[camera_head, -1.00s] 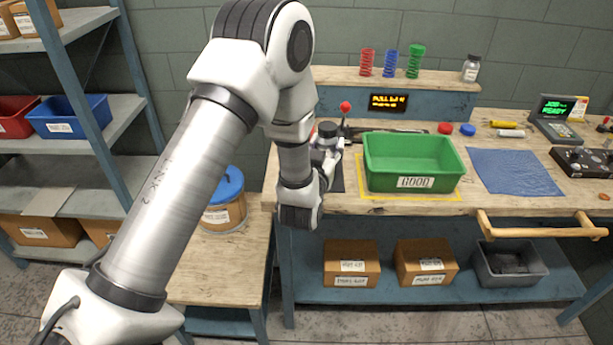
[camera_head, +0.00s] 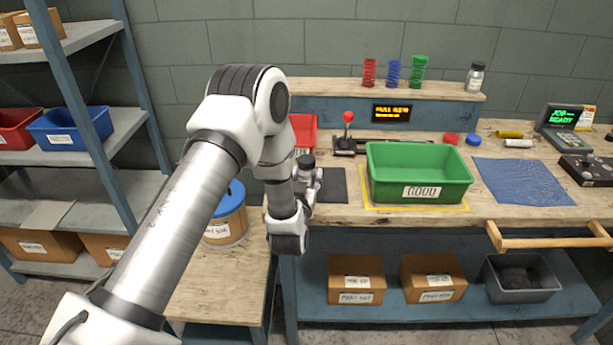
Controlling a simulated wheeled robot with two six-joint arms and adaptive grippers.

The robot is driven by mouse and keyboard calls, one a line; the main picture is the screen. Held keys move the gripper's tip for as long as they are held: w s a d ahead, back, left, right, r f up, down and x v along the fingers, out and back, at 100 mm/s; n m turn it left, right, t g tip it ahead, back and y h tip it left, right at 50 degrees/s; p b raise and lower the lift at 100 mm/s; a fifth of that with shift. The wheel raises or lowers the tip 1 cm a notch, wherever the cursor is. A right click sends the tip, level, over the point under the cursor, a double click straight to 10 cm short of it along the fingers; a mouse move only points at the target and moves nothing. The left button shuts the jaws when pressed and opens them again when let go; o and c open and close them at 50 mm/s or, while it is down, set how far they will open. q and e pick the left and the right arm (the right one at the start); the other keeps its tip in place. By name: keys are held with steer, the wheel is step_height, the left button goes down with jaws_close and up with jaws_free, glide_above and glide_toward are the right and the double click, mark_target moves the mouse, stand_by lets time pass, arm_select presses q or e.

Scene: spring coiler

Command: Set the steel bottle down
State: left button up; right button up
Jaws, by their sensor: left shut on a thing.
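The steel bottle (camera_head: 306,163) shows as a dark cap over a small bit of grey body. My left gripper (camera_head: 309,185) is shut on it at the left end of the workbench. The bottle looks upright, beside or over the dark mat (camera_head: 336,185). My gripper and forearm hide its lower part, so I cannot tell whether its base touches anything. My right gripper is not in view.
A green bin (camera_head: 420,191) labelled GOOD stands to the right of the mat. A red tray (camera_head: 305,124) and a red-knobbed lever (camera_head: 348,118) are behind. A blue cloth (camera_head: 522,182) lies further right. A blue-lidded tub (camera_head: 226,222) stands at the left.

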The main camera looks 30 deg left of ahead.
arm_select(q)
steer(key=shift+f, duration=0.15)
steer(key=o, duration=1.4)
steer(key=shift+c, duration=0.2)
steer(key=b+v, duration=0.2)
steer(key=v, duration=1)
steer(key=s+d+f+m+g+h, duration=0.1)
steer(key=s+d+f+g+h, duration=0.15)
steer(key=f, duration=0.55)
steer(key=s+d+f+m+g+h, duration=0.15)
steer(key=s+f+g, duration=0.25)
steer(key=f, duration=0.4)
steer(key=s+d+f+g+h, duration=0.1)
steer(key=s+f+g, duration=0.2)
steer(key=s, duration=0.3)
steer(key=s+d+f+m+g+h, duration=0.1)
steer(key=s+d+f+g, duration=0.1)
steer(key=s, duration=0.5)
steer(key=s+d+f+m+g+h, duration=0.1)
steer(key=s+d+f+g, duration=0.1)
steer(key=s+f+g, duration=0.3)
steer(key=shift+s+f, duration=0.6)
steer(key=shift+s, duration=0.45)
